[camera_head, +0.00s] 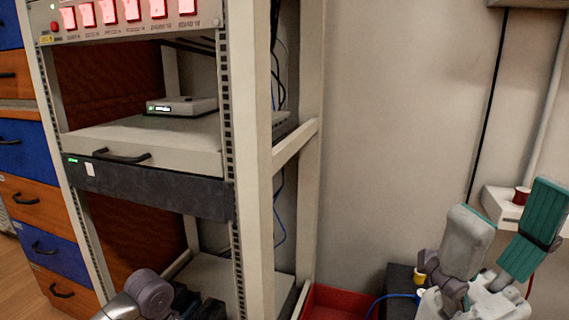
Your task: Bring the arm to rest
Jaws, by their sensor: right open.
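My right gripper (508,205) is at the lower right, its fingers pointing up. One grey finger and one finger with a teal pad stand well apart, with nothing held between them. It shows in front of the pale wall. At the bottom left, a silver link with a grey round joint (152,294) shows, which looks like part of my left arm. My left gripper is not seen.
Blue and orange drawers (35,200) stand at left.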

